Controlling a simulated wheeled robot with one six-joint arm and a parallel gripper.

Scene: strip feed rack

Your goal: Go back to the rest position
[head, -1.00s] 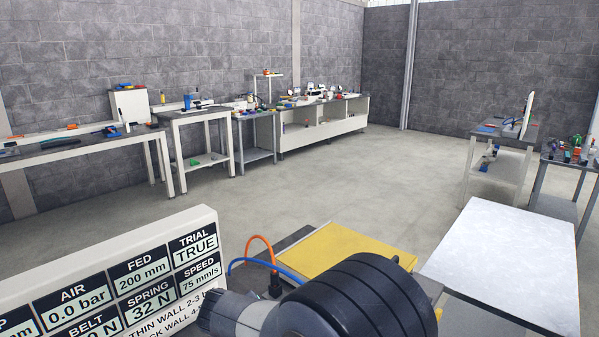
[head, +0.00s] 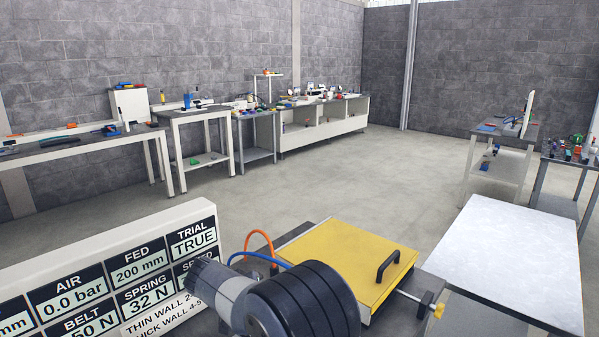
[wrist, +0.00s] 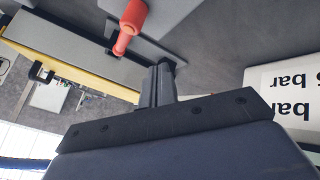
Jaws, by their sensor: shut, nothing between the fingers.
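My gripper (wrist: 160,80) shows in the wrist view with its two dark fingers together and nothing between them. An orange-red fitting (wrist: 128,25) appears just above and left of the fingers in that view; I cannot tell how far apart they are. In the head view my dark, ribbed arm covers the bottom middle, and my fingers are hidden there. The rest position itself is not marked in either view.
A yellow cover (head: 345,255) with a black handle (head: 388,266) lies right of my arm. A readout board (head: 120,270) stands close on the left. An orange hose (head: 262,236) and blue hose (head: 255,257) arch beside my arm. A pale table (head: 505,260) stands right; the floor beyond is clear.

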